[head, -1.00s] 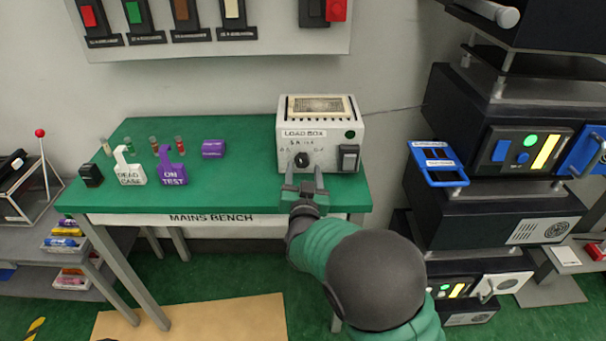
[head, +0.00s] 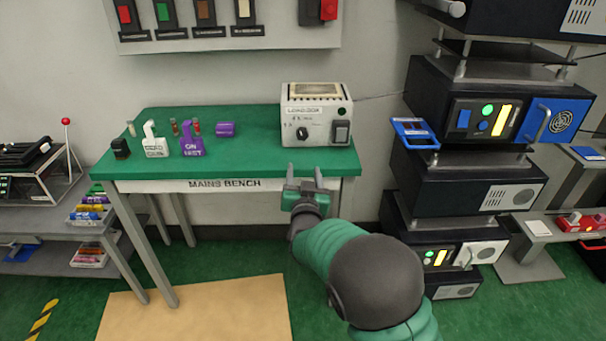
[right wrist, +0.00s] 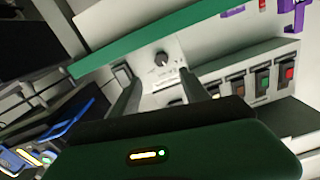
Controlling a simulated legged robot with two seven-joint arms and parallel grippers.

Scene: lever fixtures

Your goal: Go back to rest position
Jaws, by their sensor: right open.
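My right gripper (head: 305,181) is open and empty. In the head view it appears in front of the green bench's front edge, below the load box. The load box (head: 314,121) is a grey-white box with a black knob and a dark rocker switch, standing on the right end of the mains bench (head: 240,158). In the right wrist view, the gripper's fingers (right wrist: 160,92) stand apart, with the load box's knob (right wrist: 162,59) seen beyond them. My left gripper is in neither view.
On the bench stand purple (head: 192,143) and white (head: 154,142) tags, a black block (head: 120,148) and small fuses. A stack of black equipment with a blue frame (head: 415,134) rises at right. A lever panel (head: 230,20) hangs above. Shelves (head: 62,226) stand at left.

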